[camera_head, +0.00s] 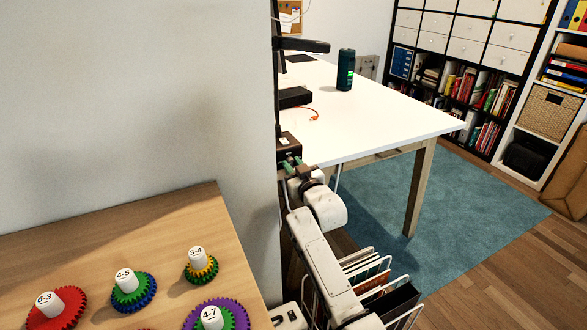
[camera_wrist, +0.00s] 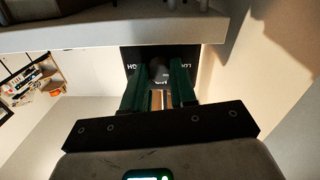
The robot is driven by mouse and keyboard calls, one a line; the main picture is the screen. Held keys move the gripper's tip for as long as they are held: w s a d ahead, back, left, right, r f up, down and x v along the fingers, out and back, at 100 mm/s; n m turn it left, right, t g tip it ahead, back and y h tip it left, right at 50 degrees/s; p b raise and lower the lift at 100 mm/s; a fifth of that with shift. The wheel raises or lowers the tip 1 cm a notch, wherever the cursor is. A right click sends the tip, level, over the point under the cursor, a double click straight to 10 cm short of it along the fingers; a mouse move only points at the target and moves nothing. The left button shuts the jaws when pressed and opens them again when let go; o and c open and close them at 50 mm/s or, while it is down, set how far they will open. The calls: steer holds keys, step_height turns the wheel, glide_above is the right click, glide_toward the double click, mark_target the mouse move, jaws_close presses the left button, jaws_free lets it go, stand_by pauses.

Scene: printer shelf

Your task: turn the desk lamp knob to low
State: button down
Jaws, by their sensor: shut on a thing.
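The desk lamp (camera_head: 277,75) is black, with an upright pole and a flat arm reaching right, at the near left end of the white desk. Its dark base (camera_head: 287,143) sits at the desk edge. My gripper (camera_head: 289,161) is up against the front of that base. In the wrist view, the lamp's black control panel (camera_wrist: 130,54) carries upside-down white lettering, HIGH at left and part of LOW at right. My gripper's green fingers (camera_wrist: 159,80) are shut on the grey round knob (camera_wrist: 159,70) between them. The fingers partly hide the lettering, and I cannot read the knob's setting.
The white desk (camera_head: 390,115) holds a dark cylinder (camera_head: 345,69) and a black box (camera_head: 294,97). A wall (camera_head: 240,160) stands close left of my arm. A wooden table with several gears (camera_head: 128,290) is at lower left. Wire racks (camera_head: 365,270) stand beside my arm.

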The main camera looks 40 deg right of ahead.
steer(key=shift+f+n, duration=0.2)
steer(key=shift+n, duration=0.4)
steer(key=c, duration=0.9)
jaws_free()
steer(key=shift+r, duration=0.1)
steer(key=shift+s, duration=0.1)
steer(key=p+v, duration=0.2)
steer(key=v, duration=0.8)
steer(key=shift+s+a, duration=0.2)
steer(key=shift+s, duration=0.05)
